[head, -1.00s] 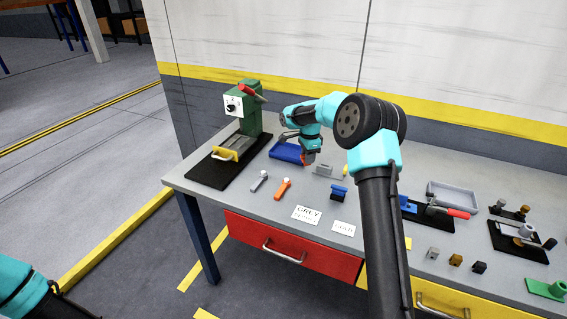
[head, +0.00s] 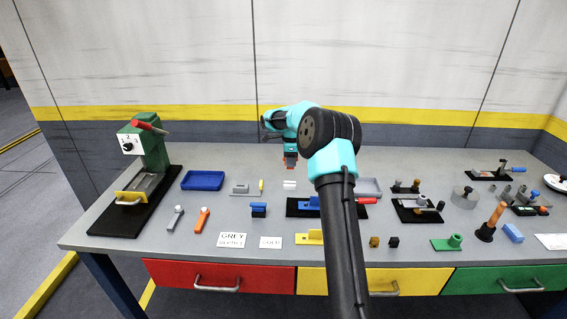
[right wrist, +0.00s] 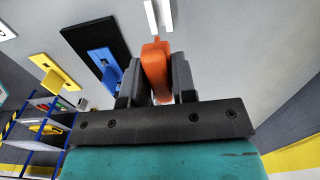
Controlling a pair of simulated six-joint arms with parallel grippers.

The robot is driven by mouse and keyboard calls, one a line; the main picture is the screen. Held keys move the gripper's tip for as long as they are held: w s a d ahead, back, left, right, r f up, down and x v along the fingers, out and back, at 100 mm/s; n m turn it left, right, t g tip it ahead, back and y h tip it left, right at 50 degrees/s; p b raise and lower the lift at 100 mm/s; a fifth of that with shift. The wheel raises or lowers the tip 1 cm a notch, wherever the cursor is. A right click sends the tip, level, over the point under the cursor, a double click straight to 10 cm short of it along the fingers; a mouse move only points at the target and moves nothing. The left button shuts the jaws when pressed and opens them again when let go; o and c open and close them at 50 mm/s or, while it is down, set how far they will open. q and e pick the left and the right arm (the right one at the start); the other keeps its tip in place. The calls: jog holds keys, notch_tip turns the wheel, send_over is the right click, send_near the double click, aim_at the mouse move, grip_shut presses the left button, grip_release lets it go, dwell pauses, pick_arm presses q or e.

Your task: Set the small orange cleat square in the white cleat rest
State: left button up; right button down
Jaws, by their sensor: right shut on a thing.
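My right gripper (head: 290,162) hangs in the air over the back middle of the bench. It is shut on the small orange cleat (right wrist: 156,62), which stands up between the two dark fingers in the right wrist view. In the head view only a little orange shows at the fingertips. The white cleat rest (head: 290,184) is a small pair of pale bars on the bench, below and close to the gripper in the picture. In the right wrist view the rest (right wrist: 151,16) lies beyond the cleat, apart from it. My left gripper is out of view.
A blue tray (head: 203,180) and a grey block (head: 240,188) with a yellow piece stand left of the rest. A black board with a blue part (head: 309,203) lies in front. A grey tray (head: 369,187) is to the right, partly behind my arm.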

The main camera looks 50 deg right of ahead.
dwell(0.3)
jog(key=shift+f, duration=2.9)
jog(key=shift+f, duration=1.55)
jog(key=c, duration=0.8)
grip_release()
jog(key=shift+c, duration=0.2)
notch_tip(320, 180, up, 17)
jog(key=shift+r, duration=0.2)
